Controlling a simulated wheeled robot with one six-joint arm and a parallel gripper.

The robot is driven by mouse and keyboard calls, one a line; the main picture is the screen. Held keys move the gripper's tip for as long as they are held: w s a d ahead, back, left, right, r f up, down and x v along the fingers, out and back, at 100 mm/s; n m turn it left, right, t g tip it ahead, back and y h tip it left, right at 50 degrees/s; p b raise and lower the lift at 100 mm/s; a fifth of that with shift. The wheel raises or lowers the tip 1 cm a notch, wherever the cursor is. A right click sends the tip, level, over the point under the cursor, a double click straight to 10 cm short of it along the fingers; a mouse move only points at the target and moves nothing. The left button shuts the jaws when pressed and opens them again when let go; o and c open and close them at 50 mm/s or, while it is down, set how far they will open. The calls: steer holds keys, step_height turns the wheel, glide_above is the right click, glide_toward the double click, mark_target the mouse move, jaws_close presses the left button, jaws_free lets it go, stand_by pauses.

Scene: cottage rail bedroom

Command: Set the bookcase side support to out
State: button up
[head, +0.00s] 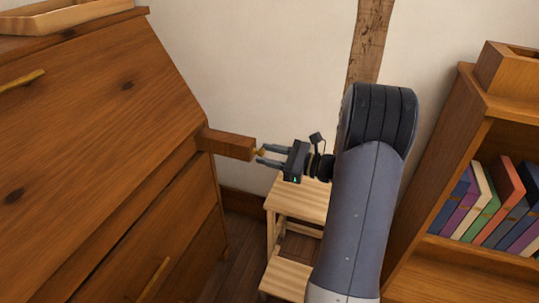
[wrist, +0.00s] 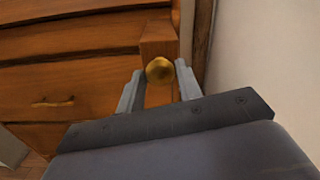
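The side support is a square wooden bar (head: 228,144) that sticks out from the right end of the slant-front desk (head: 95,130). It is on the side facing the bookcase (head: 455,150). A small brass knob (wrist: 160,70) sits on the bar's end, and it also shows in the head view (head: 259,152). The bar (wrist: 160,36) is seen nearly end-on in the wrist view. My gripper (head: 259,154) is open, its two fingertips on either side of the knob.
A small light-wood step stool (head: 300,200) stands below my gripper, between desk and bookcase. The bookcase holds several books (head: 490,205). A wooden tray (head: 65,15) lies on the desk top. A wall with a timber post (head: 370,40) is behind.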

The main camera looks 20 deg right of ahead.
jaws_close()
steer(key=p+v, duration=0.2)
steer(key=v, duration=0.4)
steer(key=shift+s+d, duration=0.25)
steer(key=shift+s, duration=0.05)
steer(key=shift+o, duration=2.2)
jaws_free()
